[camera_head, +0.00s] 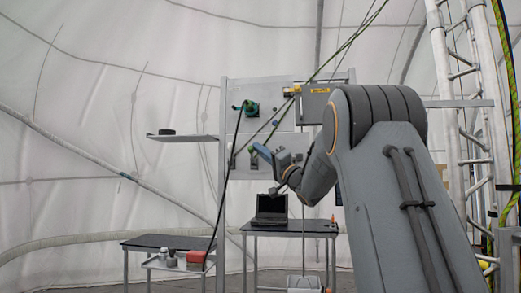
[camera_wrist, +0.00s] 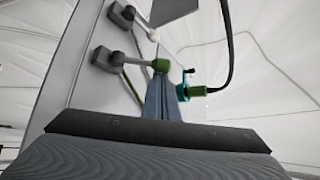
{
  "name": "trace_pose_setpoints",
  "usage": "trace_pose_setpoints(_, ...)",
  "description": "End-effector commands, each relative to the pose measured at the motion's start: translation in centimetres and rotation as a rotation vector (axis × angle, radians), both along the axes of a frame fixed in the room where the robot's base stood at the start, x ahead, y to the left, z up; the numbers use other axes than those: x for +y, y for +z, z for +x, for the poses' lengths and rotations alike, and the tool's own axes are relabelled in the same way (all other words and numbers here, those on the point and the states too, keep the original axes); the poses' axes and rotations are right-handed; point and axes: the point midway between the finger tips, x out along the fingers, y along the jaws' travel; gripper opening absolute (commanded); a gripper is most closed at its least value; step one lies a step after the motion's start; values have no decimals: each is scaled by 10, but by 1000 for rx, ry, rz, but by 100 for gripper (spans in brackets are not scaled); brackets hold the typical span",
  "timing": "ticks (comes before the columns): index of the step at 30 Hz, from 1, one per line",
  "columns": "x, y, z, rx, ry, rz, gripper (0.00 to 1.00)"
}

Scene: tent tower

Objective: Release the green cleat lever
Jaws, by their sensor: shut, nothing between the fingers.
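In the wrist view the green cleat lever (camera_wrist: 143,62) is a thin rod with a green knob (camera_wrist: 161,66) at its end. It reaches out from a dark cleat body (camera_wrist: 103,58) on a grey panel. My gripper (camera_wrist: 164,84) has its blue-grey fingers shut, with the tips right at the knob in the picture. I cannot tell whether they touch it. In the head view my gripper (camera_head: 262,153) is in front of the panel, and my arm and hand hide part of it.
A second lever with a white knob (camera_wrist: 154,35) is just above the green one. A teal fitting (camera_wrist: 183,90) with a green plug and a black cable is close right of my fingers. Ropes cross above.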

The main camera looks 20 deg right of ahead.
Motion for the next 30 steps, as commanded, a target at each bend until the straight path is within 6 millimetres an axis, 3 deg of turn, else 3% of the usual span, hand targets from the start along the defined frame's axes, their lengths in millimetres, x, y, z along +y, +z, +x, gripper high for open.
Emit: trace_pose_setpoints(30,8,-25,-11,-339,0,-229,0)
